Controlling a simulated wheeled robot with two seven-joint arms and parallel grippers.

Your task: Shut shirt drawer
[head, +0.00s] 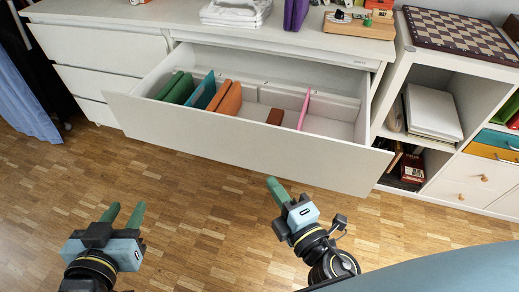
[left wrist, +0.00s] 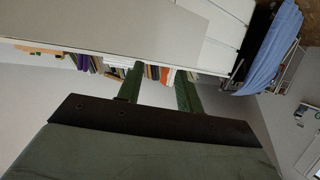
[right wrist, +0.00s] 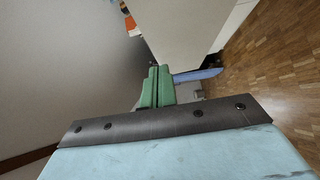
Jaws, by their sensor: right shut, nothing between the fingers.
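The shirt drawer (head: 240,143) is pulled out of the white dresser (head: 100,48), with its wide white front facing me. Inside lie folded green shirts (head: 176,88), a teal one (head: 201,91), orange ones (head: 226,98), a small brown item (head: 276,116) and a pink item (head: 304,109). My left gripper (head: 124,215) is open and empty, below and apart from the drawer front; its spread fingers also show in the left wrist view (left wrist: 158,90). My right gripper (head: 276,188) is shut and empty, in front of the drawer's right half; its closed fingers show in the right wrist view (right wrist: 156,88).
A white shelf unit (head: 392,95) with a chessboard (head: 462,33) on top stands right of the drawer. A blue cloth (head: 22,95) hangs at left. The wood floor (head: 190,215) before the drawer is clear.

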